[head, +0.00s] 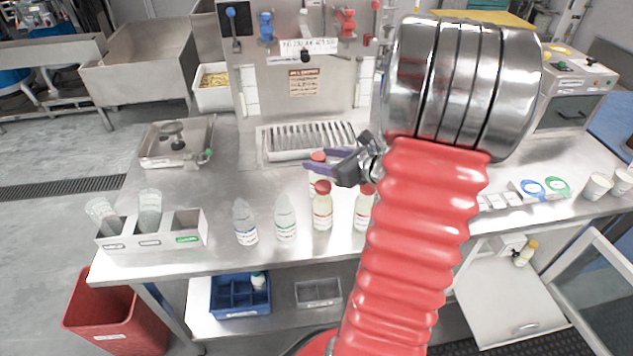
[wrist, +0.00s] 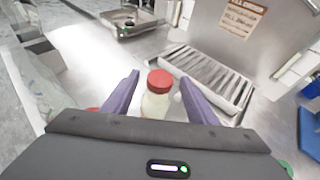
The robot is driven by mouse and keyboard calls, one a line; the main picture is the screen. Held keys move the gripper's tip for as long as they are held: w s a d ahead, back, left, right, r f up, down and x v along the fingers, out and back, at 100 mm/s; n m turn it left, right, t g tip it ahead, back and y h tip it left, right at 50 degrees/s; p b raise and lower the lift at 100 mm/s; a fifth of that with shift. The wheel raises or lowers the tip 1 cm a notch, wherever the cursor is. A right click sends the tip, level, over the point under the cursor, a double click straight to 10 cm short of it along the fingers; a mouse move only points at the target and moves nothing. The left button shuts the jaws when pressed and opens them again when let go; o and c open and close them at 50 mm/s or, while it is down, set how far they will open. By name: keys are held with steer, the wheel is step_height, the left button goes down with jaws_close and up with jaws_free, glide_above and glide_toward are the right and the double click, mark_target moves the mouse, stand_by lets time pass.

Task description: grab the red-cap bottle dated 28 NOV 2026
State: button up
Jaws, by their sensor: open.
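Several bottles stand on the steel table. Three have red caps: a front one (head: 322,207), one at the right (head: 363,208) partly behind my arm, and a rear one (head: 317,172) by my gripper. Two clear-capped bottles (head: 245,222) (head: 286,218) stand to the left. The dates on the labels are too small to read. My gripper (head: 325,159) is open at the rear red-cap bottle. In the wrist view a red-cap bottle (wrist: 158,92) stands upright between the two purple fingers, with a gap on each side. Its lower part is hidden by the gripper body.
A slotted grate (head: 308,138) lies just behind the bottles, and also shows in the wrist view (wrist: 207,77). A steel tray (head: 176,143) sits at the back left. Bare table lies between them.

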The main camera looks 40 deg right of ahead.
jaws_close()
stand_by(0.7)
